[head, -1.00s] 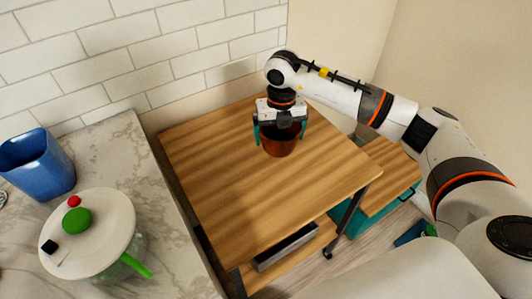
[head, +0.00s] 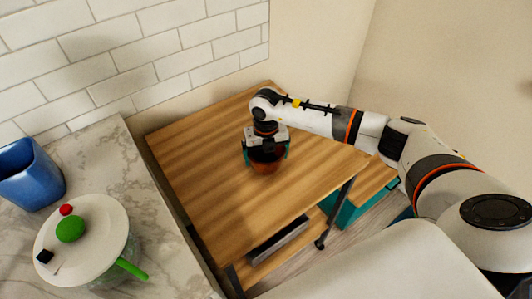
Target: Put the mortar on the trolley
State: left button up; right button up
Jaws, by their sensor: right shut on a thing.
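The mortar (head: 266,168) is a reddish-brown bowl over the middle of the wooden trolley top (head: 205,195). My right gripper (head: 265,156) comes down on it from above, with teal fingers on both sides of its rim, and is shut on it. The gripper hides the mortar's upper part and inside. I cannot tell whether the mortar's base touches the trolley top. The trolley has a dark frame, a lower shelf and a wheel at the front right. My left gripper is out of view.
A marble counter (head: 165,250) stands left of the trolley, holding a blue container (head: 30,175) and a white plate (head: 82,238) with small green, red and black items. A white tiled wall (head: 130,50) is behind. The trolley top around the mortar is clear.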

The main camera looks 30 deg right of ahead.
aim_at(266, 160)
jog(key=o, duration=0.8)
jog(key=shift+r, duration=0.2)
notch_tip(266, 160, up, 12)
jog(key=b, duration=0.2)
jog(key=shift+f, duration=0.1)
